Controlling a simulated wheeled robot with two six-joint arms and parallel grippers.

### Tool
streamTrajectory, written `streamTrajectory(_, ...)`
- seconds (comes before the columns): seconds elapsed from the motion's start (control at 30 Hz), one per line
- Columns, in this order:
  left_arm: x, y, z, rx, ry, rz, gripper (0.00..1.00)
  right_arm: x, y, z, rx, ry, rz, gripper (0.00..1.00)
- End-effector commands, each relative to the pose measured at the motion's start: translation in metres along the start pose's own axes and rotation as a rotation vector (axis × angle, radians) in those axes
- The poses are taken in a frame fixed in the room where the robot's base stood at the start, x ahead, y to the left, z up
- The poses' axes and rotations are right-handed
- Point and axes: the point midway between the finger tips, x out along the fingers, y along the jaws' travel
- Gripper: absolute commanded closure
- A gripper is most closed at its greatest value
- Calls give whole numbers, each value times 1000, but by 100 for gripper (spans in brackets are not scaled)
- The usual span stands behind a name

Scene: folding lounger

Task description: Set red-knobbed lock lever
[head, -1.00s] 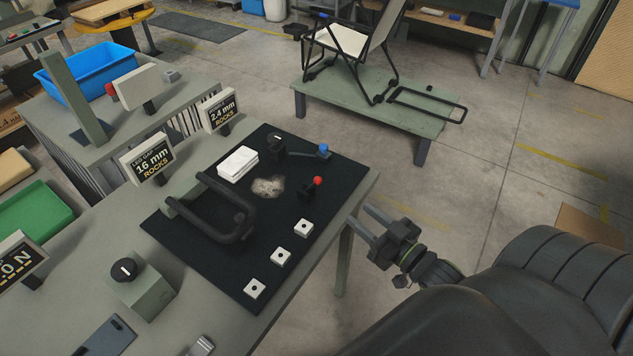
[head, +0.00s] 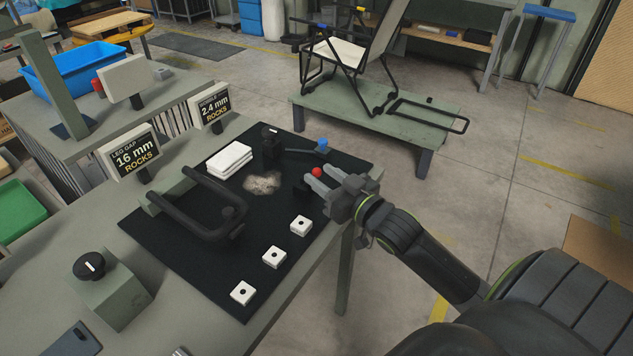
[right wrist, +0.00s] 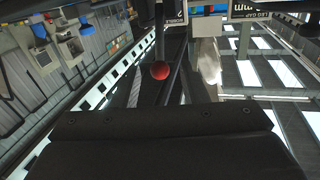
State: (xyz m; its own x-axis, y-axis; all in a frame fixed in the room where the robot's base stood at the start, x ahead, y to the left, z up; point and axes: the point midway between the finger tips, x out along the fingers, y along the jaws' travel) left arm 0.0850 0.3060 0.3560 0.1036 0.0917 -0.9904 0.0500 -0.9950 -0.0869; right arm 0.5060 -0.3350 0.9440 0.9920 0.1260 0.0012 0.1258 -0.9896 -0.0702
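The red knob (head: 316,172) of the lock lever shows near the right side of the black mat. Its dark base is partly hidden by my right gripper. In the right wrist view the red knob (right wrist: 160,70) sits at the upper middle on a dark stem. My right gripper (head: 311,179) reaches over the mat's right edge. Its two grey fingers are apart, with the knob right at them. I cannot tell whether they touch it. A blue-knobbed lever (head: 321,145) lies just behind. My left gripper is not in view.
On the black mat (head: 205,272) stand a bent dark tube handle (head: 205,228), a white pad stack (head: 230,159) and several white blocks with dark holes. A dial box (head: 108,293) is at the front left. A folding lounger (head: 347,55) stands on a green platform behind.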

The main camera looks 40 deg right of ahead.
Motion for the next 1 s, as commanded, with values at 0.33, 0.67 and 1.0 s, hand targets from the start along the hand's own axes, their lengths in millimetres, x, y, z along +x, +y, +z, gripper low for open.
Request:
streamTrajectory(0.33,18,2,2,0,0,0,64,25,0,1,1,-1,1,60)
streamTrajectory(0.67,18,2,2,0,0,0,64,26,0,0,0,-1,1,66)
streamTrajectory(1.0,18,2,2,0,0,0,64,26,0,0,0,-1,1,100)
